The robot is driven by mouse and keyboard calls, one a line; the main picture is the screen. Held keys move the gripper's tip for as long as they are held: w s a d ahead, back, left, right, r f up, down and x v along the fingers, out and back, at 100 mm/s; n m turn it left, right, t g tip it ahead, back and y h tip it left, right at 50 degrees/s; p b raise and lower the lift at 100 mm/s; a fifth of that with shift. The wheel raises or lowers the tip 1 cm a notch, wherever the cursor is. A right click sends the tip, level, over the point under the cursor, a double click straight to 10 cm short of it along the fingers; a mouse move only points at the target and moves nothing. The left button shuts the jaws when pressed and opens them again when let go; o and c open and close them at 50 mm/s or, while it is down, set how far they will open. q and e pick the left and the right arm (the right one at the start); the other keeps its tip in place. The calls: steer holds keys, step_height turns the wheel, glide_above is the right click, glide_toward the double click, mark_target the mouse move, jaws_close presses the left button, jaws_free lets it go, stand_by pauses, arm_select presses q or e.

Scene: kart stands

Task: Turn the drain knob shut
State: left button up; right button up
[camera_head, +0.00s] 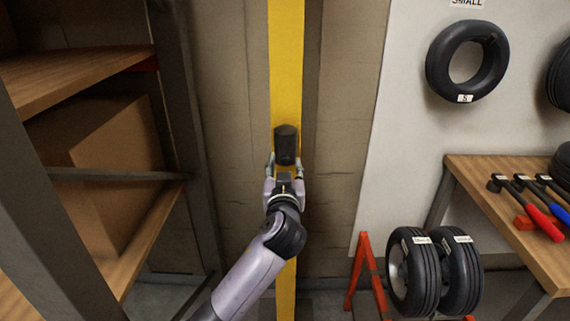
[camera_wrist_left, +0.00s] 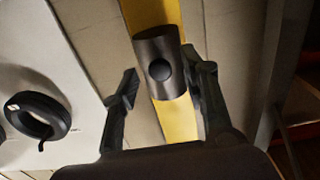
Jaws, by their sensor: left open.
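A dark knob (camera_head: 286,144) is mounted on a yellow vertical post against the wall, in the middle of the head view. In the left wrist view the knob (camera_wrist_left: 160,62) is a dark cylinder with a round black centre. My left gripper (camera_head: 285,168) is open just below and in front of the knob. In the wrist view its fingers (camera_wrist_left: 163,84) stand to either side of the knob's lower part, with a gap visible on the left; contact on the right cannot be told. My right gripper is not in view.
A shelf rack (camera_head: 90,174) with a cardboard box (camera_head: 105,160) stands at the left. At the right are a wall tyre (camera_head: 467,61), a red stand (camera_head: 365,275) with wheels (camera_head: 414,270), and a workbench (camera_head: 490,205) with hammers. The wall around the yellow post (camera_head: 286,60) is clear.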

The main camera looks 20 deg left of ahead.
arm_select(q)
steer(key=shift+w+a, duration=0.1)
steer(key=shift+w, duration=0.1)
jaws_close()
stand_by(0.5)
